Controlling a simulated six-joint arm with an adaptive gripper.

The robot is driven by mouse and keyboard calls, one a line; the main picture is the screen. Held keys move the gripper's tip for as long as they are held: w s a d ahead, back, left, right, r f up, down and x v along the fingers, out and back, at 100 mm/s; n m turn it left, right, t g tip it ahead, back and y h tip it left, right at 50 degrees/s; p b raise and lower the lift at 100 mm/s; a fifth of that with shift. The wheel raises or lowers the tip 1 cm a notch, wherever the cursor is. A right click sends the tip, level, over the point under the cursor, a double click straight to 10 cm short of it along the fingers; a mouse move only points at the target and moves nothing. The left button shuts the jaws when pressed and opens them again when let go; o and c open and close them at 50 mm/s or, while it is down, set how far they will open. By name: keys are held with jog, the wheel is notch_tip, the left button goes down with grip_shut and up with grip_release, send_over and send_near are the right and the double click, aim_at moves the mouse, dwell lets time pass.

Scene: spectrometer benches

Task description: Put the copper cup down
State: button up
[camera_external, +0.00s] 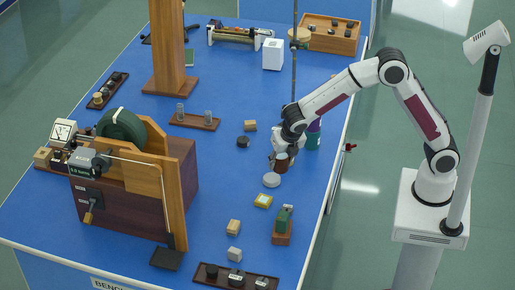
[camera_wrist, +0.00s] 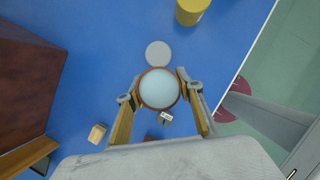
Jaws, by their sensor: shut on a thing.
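My gripper (camera_external: 281,156) is shut on the copper cup (camera_external: 281,162), holding it near the right side of the blue bench. In the wrist view the cup is between my two fingers (camera_wrist: 159,95). From above it shows a round copper rim (camera_wrist: 158,71) around a pale interior. A flat pale grey disc (camera_external: 271,180) lies on the bench close to the cup. The disc (camera_wrist: 158,54) is just above the cup in the wrist view, partly overlapped by its rim. The cup's underside is hidden, and I cannot tell how high it is.
A green and purple cylinder (camera_external: 313,137) stands right of my gripper. A thin upright rod (camera_external: 295,70) rises behind it. The large brown machine (camera_external: 140,190) stands left, with clear blue surface between.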

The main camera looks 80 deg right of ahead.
jog(key=w+a+n+y, duration=0.1)
jog(key=w+a+n, duration=0.3)
jog(key=w, duration=0.5)
jog(key=w+a+n+t+y, duration=0.1)
jog(key=w+a+n, duration=0.3)
jog(key=w+a, duration=0.4)
jog(key=shift+w+a+f+t, duration=0.25)
jog(key=shift+w+f+t, duration=0.1)
jog(key=shift+w, duration=0.3)
jog(key=shift+y, duration=0.3)
jog(key=shift+f, duration=2.5)
jog(key=shift+f, duration=2.5)
jog(key=shift+f, duration=0.15)
